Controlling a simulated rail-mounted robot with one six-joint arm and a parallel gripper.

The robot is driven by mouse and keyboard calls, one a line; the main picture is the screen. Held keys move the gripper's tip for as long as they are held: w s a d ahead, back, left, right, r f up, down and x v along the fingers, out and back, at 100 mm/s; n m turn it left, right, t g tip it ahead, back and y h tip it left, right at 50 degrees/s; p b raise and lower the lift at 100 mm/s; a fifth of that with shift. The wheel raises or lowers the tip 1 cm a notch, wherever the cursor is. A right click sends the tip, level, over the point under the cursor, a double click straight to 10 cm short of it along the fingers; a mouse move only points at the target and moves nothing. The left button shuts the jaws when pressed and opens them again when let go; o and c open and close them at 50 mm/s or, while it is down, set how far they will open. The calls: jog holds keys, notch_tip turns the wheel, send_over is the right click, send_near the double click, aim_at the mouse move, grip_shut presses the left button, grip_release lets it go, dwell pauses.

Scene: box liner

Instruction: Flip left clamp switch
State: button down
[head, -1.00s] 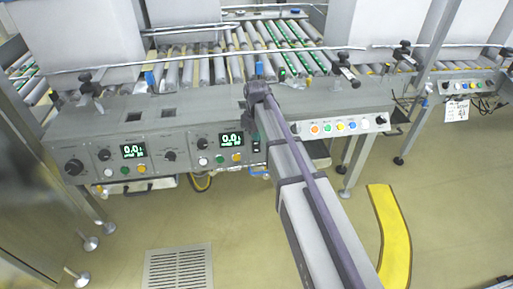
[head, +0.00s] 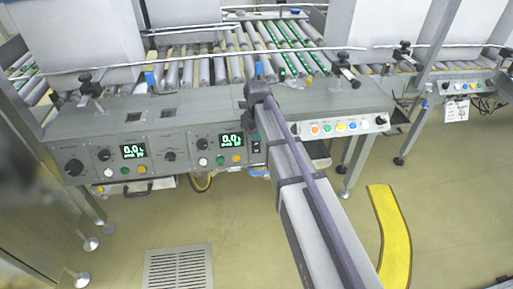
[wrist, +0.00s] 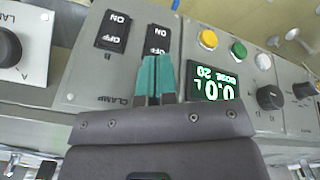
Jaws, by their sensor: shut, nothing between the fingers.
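Two black rocker switches marked ON and OFF sit side by side on the grey clamp panel (wrist: 85,75), which appears upside down in the wrist view. The left clamp switch (wrist: 161,33) is the one nearer the green display, on the right in the wrist view. The other clamp switch (wrist: 115,30) stands apart to its left there. My gripper (wrist: 155,62) has green fingertips, shut together and empty, over the OFF end of the left clamp switch and hiding part of it. I cannot tell whether they touch it. In the head view my arm largely hides the gripper.
A green digital display (wrist: 212,82) and yellow (wrist: 208,39), green and white buttons lie close to the fingers. Black knobs (wrist: 270,97) stand out further right. A separate panel with a large knob (wrist: 8,47) is at left. Rollers (head: 215,68) run behind the console.

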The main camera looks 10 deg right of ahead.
aim_at(257, 149)
jog(key=shift+f+b, duration=0.9)
dwell(0.7)
jog(key=shift+r, duration=0.15)
notch_tip(257, 149, up, 7)
jog(key=p, duration=0.7)
jog(key=s+m, duration=0.5)
jog(key=s, duration=1.9)
notch_tip(257, 149, up, 24)
jog(key=w+p, duration=0.1)
jog(key=p, duration=2.3)
jog(key=shift+w, duration=0.35)
jog(key=shift+r, duration=0.1)
